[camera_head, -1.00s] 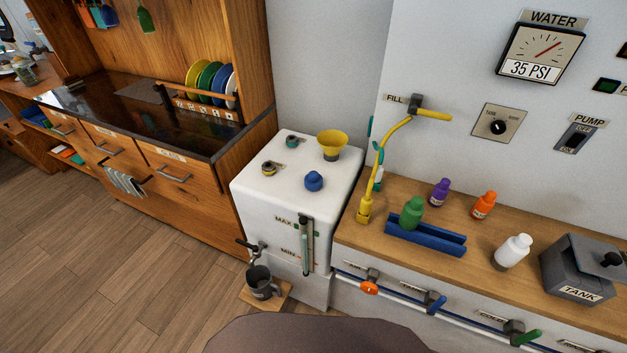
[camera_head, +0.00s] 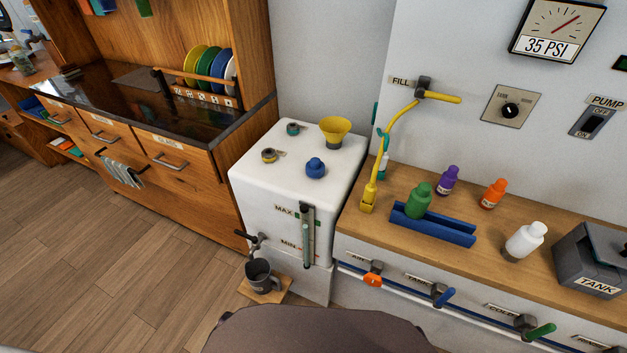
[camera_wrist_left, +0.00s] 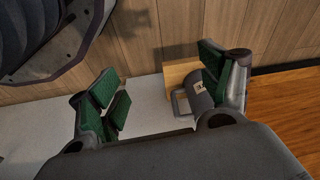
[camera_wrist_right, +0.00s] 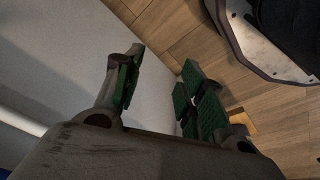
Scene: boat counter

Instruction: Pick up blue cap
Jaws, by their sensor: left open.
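The blue cap (camera_head: 316,168) sits on top of the white tank (camera_head: 345,160), a little in front of the yellow funnel (camera_head: 334,130). Neither gripper shows in the head view. In the left wrist view my left gripper (camera_wrist_left: 158,76) is open, its green pads wide apart with nothing between them. The grey mug (camera_wrist_left: 199,98) shows beyond its right finger. In the right wrist view my right gripper (camera_wrist_right: 162,72) is also open and empty, near a pale panel. The cap shows in neither wrist view.
Two small round fittings (camera_head: 270,155) (camera_head: 293,128) lie on the tank top. The mug (camera_head: 262,277) stands on a low wooden ledge in front of the tank. The right counter holds a yellow hose (camera_head: 387,140), several bottles (camera_head: 420,198) and a blue tray (camera_head: 433,226).

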